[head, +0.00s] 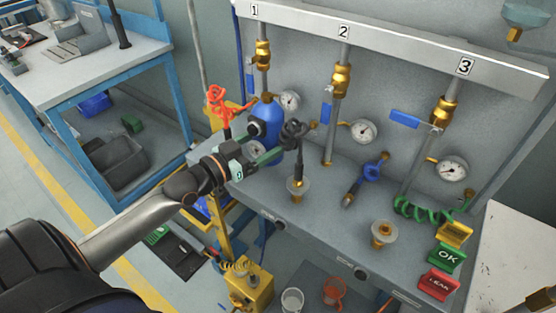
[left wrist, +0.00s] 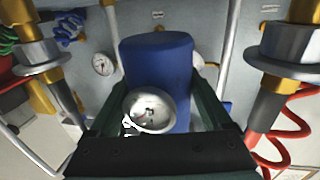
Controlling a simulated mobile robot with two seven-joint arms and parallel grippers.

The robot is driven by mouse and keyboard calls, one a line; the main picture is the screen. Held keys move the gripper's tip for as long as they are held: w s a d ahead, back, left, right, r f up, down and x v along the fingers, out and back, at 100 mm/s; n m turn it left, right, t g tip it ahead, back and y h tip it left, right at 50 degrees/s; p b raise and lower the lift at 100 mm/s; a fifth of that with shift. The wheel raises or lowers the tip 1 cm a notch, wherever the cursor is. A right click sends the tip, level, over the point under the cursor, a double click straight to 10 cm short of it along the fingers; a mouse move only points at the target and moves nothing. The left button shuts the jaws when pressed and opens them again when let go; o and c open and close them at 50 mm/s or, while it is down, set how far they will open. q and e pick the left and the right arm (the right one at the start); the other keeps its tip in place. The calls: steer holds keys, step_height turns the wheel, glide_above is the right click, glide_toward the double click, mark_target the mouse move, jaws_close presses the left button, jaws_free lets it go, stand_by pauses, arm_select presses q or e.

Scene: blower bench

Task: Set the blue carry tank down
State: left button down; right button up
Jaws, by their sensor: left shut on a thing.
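The blue carry tank (head: 268,112) is upright at the back of the grey bench (head: 335,215), below the number 1 sign. My left gripper (head: 267,148) reaches in from the left and is shut on the tank. In the left wrist view the blue tank (left wrist: 160,60) stands between the two dark green fingers, with a round dial gauge (left wrist: 150,110) on its near side. The tank's base is partly hidden, and I cannot tell whether it touches the bench. My right gripper is not in view.
A brass-and-grey fitting with a black hose (head: 298,188) stands right of the tank. A red coiled hose (head: 218,100) is on its left. Pressure gauges (head: 363,131) and pipes line the back panel. Green OK and red LEAK blocks (head: 446,258) are at right.

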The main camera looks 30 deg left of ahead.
arm_select(q)
steer(key=shift+f+b, duration=0.6)
steer(key=shift+f, duration=1.4)
steer(key=shift+f, duration=0.15)
jaws_free()
steer(key=shift+f, duration=0.1)
